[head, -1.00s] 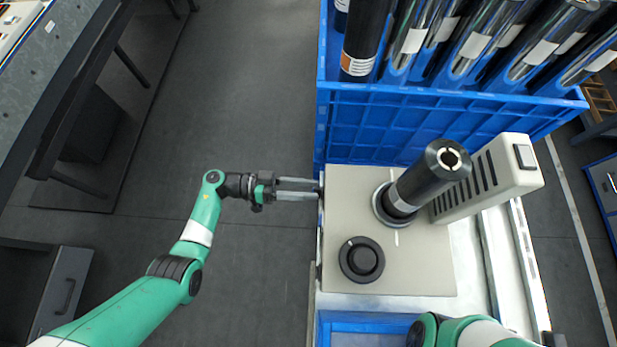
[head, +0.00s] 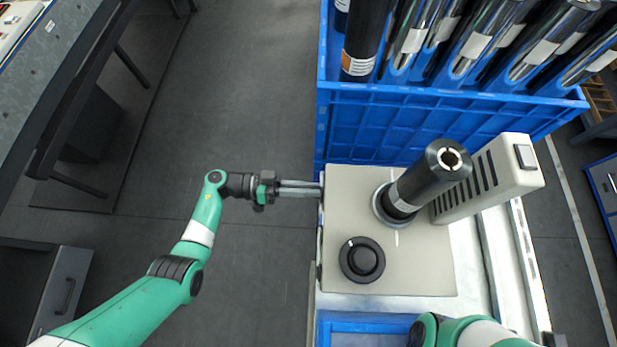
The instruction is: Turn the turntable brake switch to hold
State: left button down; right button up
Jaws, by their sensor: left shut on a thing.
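My left gripper (head: 318,189) reaches in from the left, with its fingertips at the left side of the beige machine base (head: 420,270). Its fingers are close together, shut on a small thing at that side. The fingertips hide most of that thing, so I cannot make out the brake switch or its setting. A black round knob (head: 362,260) sits on the base top. A black roll (head: 428,180) stands tilted in the picture on a round grey plate. My right arm (head: 470,332) shows at the bottom edge, but its gripper is out of view.
A blue crate (head: 430,130) with several dark and shiny rolls stands directly behind the base. A slotted beige housing (head: 490,180) with a switch stands right of the roll. A blue bin (head: 365,320) lies in front. The floor left of the base is clear.

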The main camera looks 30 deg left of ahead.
pick_arm(q)
jog(key=shift+m, duration=0.3)
jog(key=shift+s+d+m+p, duration=0.1)
jog(key=shift+s+m+p, duration=0.1)
jog(key=shift+m, duration=2.6)
jog(key=shift+s+d+m+p, duration=0.1)
jog(key=shift+s+m+p, duration=0.05)
jog(key=shift+m, duration=2.65)
jog(key=c, duration=0.9)
grip_release()
jog(key=shift+o, duration=0.2)
